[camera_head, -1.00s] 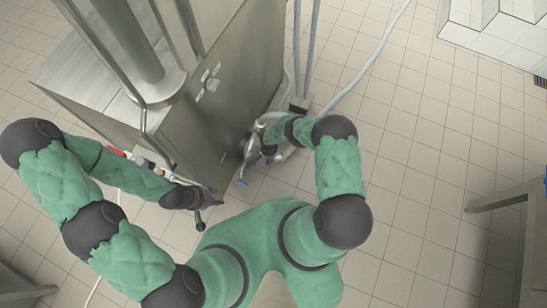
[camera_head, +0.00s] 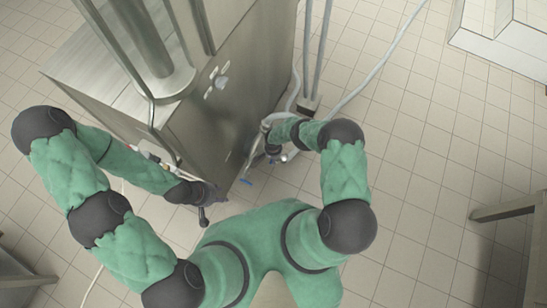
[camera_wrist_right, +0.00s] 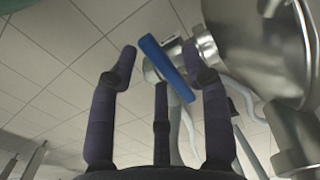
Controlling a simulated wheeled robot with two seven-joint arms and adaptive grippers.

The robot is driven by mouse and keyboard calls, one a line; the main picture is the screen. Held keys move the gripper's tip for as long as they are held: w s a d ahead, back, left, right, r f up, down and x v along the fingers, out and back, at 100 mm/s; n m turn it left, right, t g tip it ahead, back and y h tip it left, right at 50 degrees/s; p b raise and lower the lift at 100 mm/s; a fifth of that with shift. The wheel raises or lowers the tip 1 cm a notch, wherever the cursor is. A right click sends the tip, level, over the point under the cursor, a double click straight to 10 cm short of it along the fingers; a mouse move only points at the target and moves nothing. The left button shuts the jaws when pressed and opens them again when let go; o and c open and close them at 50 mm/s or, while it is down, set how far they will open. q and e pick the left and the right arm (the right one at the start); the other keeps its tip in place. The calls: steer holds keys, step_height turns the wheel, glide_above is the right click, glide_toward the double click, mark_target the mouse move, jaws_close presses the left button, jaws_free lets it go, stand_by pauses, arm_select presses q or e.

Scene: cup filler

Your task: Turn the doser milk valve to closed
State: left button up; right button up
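The blue milk valve lever (camera_wrist_right: 168,68) slants across the right wrist view beside a shiny metal pipe fitting (camera_wrist_right: 262,45). It shows as a small blue bar in the head view (camera_head: 246,182), low beside the steel machine (camera_head: 215,110). My right gripper (camera_wrist_right: 160,70) is open, its dark fingers apart, with the lever in line with the gap between the fingertips. I cannot tell whether they touch. In the head view the right gripper (camera_head: 272,150) is partly hidden by its arm. My left gripper (camera_head: 204,208) is near the machine's front; its fingers are too small to read.
Grey pipes and a hose (camera_head: 375,70) stand behind my right arm. A table (camera_head: 510,207) is at the right edge and a white tiled block (camera_head: 490,40) at the upper right. The tiled floor (camera_head: 425,150) between is clear.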

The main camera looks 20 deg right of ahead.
steer(key=shift+r, duration=0.1)
step_height(320, 180, up, 12)
stand_by(1.0)
stand_by(0.5)
steer(key=shift+a, duration=0.1)
